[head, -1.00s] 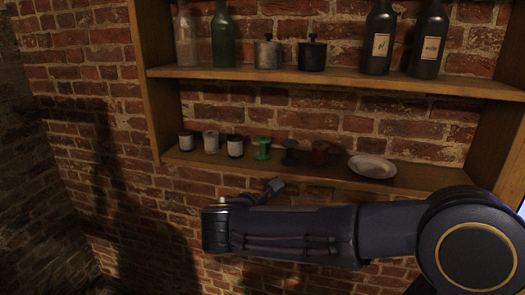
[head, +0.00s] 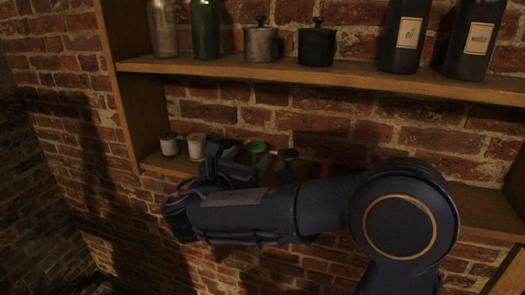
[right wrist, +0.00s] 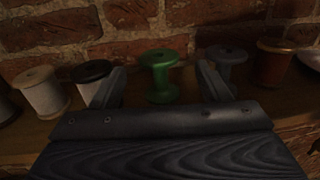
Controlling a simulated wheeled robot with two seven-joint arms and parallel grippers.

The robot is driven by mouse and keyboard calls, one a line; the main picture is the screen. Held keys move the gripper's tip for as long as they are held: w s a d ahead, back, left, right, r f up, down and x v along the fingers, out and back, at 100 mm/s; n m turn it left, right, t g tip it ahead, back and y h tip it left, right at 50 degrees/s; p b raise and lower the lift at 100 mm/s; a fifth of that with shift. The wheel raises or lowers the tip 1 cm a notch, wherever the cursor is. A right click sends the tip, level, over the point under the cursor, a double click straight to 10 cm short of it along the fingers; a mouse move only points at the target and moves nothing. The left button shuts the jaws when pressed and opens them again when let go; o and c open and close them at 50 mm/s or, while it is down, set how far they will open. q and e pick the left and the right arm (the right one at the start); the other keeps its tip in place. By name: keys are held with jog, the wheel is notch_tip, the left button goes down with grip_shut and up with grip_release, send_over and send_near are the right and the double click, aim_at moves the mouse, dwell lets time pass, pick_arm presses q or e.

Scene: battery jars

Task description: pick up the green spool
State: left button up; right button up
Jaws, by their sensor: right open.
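The green spool (head: 258,149) stands upright on the lower shelf in the head view, just right of my right gripper (head: 226,160). In the right wrist view the green spool (right wrist: 160,78) stands between the two open fingers of my right gripper (right wrist: 162,82), near their tips. The jaws are apart and not closed on it; I cannot tell how far in it sits. The spool's lower part is partly hidden by the gripper body. My left gripper is not in view.
White spools (right wrist: 42,93) stand to the left on the lower shelf (head: 478,203). A dark grey spool (right wrist: 228,64) stands close right of the right finger, then a red-brown spool (right wrist: 274,64) and a plate's edge (right wrist: 312,58). The upper shelf (head: 300,73) holds bottles and jars above my arm.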

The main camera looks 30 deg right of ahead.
aim_at(259, 148)
jog(key=shift+x, duration=0.85)
jog(key=x, duration=0.1)
jog(key=p+x, duration=0.1)
jog(key=x, duration=0.3)
jog(key=shift+w+f, duration=0.15)
jog(key=shift+f, duration=0.2)
jog(key=shift+c, duration=0.2)
jog(key=c, duration=1)
